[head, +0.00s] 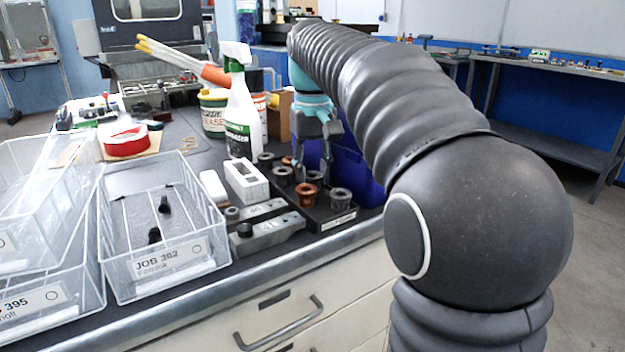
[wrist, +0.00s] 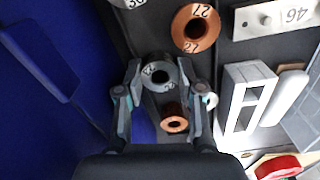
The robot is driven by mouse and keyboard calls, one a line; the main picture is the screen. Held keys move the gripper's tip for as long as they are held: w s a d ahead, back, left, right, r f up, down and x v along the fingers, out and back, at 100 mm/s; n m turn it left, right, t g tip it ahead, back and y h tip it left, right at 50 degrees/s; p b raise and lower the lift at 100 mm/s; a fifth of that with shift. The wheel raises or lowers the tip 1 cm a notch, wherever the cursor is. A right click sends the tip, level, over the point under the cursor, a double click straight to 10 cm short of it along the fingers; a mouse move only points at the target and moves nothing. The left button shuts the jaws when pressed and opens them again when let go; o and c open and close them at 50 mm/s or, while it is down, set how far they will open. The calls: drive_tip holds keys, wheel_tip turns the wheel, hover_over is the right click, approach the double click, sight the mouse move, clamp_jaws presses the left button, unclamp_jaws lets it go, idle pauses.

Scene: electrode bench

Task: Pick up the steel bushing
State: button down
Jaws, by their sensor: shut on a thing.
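The steel bushing (wrist: 158,75) is a grey flanged ring with a dark bore and markings on its flange. In the wrist view it sits between the two fingertips of my gripper (wrist: 163,84), which is shut on it. In the head view my gripper (head: 313,166) points down over the dark bushing tray (head: 322,222), with the grey bushing (head: 315,177) at its fingertips. I cannot tell whether the bushing is clear of the tray. A copper bushing (wrist: 175,123) shows between the fingers, closer to the palm in the picture.
A copper bushing marked 27 (wrist: 195,28) and another steel bushing (head: 341,198) stand in the front row. A blue bin (head: 356,168) borders the tray on the right. A white slotted block (head: 246,182), a spray bottle (head: 241,115) and clear bins (head: 160,262) stand to the left.

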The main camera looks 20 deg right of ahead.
drive_tip(key=shift+r, duration=0.55)
drive_tip(key=r, duration=0.1)
drive_tip(key=r+p, duration=0.1)
drive_tip(key=r, duration=0.1)
drive_tip(key=shift+s+a+r, duration=0.2)
drive_tip(key=shift+r, duration=0.1)
drive_tip(key=s+a+r+p, duration=0.1)
drive_tip(key=s+a+r, duration=0.5)
drive_tip(key=s+a, duration=0.1)
drive_tip(key=shift+s+a+r, duration=0.15)
drive_tip(key=shift+s+a, duration=0.1)
drive_tip(key=shift+s, duration=0.4)
